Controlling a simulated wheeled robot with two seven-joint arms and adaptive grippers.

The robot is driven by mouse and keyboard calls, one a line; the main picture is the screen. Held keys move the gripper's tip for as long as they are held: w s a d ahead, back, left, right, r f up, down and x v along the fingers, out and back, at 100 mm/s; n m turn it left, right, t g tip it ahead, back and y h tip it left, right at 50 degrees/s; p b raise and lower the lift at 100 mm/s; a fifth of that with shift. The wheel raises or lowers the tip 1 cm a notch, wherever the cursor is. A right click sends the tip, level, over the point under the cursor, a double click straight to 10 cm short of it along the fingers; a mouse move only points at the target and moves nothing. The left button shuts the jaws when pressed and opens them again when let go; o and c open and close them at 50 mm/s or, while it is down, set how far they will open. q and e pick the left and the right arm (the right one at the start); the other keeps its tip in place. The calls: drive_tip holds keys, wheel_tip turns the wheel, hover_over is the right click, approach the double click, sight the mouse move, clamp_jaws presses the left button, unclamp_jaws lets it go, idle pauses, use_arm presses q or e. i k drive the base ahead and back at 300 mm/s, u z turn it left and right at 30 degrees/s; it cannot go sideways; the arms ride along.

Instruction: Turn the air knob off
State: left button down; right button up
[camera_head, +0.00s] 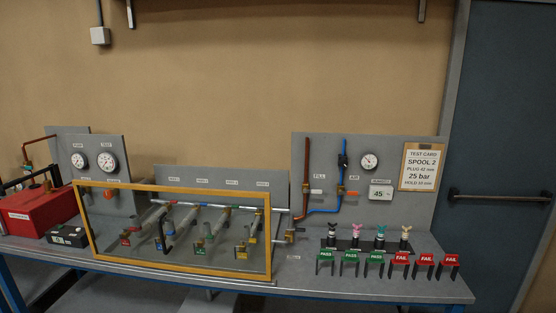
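The grey panel (300,155) at the right back of the bench carries a blue pipe (341,178) with a small label reading AIR beside it. Under that label a small orange knob (352,193) sticks out to the right of the blue pipe. A black fitting (342,160) sits higher on the same pipe. To the left, a brown pipe (307,165) has a pale handle (317,191) under a label reading FILL. The knobs are too small to tell their settings. Neither of my grippers is in view.
Pass and fail tags (350,258) and several small clips (356,230) stand before the panel.

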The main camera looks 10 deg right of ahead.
sight(343, 162)
drive_tip(key=u, duration=0.7)
drive_tip(key=i, duration=1.55)
drive_tip(key=z, duration=0.8)
drive_tip(key=i, duration=0.6)
drive_tip(key=z, duration=0.65)
